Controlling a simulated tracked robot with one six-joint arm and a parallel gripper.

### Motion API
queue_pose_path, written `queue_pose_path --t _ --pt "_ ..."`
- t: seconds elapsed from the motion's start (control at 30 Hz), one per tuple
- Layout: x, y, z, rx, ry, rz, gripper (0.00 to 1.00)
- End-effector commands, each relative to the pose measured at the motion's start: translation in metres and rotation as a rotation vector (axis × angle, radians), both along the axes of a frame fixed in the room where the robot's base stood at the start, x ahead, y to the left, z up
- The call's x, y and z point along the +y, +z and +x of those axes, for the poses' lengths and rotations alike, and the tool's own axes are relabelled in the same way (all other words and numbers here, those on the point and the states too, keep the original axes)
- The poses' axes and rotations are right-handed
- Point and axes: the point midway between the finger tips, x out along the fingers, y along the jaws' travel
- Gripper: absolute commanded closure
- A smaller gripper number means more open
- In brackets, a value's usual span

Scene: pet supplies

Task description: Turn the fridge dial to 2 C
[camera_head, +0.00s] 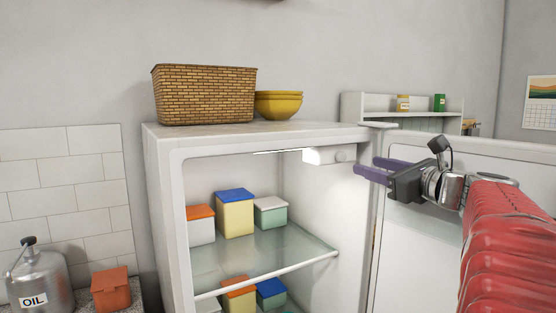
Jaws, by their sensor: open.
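The white fridge (160,160) stands open in the middle of the head camera view. A white housing (318,156) sits under its ceiling at the upper right of the interior, with a pale round dial (345,156) on its right part. The dial's markings are too small to read. My gripper (364,170) has purple fingers that point left, with a gap between them. It is open and empty, just right of and slightly below the dial in the picture. I cannot tell the depth between fingertips and dial.
The fridge door (410,260) is swung open at the right, behind my red arm. Lidded boxes (235,215) stand on the glass shelf (250,265). A wicker basket (205,95) and yellow bowls (278,105) stand on top. An oil can (40,275) is at lower left.

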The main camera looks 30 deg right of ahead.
Motion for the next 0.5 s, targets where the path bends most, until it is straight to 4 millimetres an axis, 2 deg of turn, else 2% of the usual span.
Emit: queue_pose_path --t 0.5 --pt "-0.003 0.000 0.077 0.000 0.004 0.001 0.59"
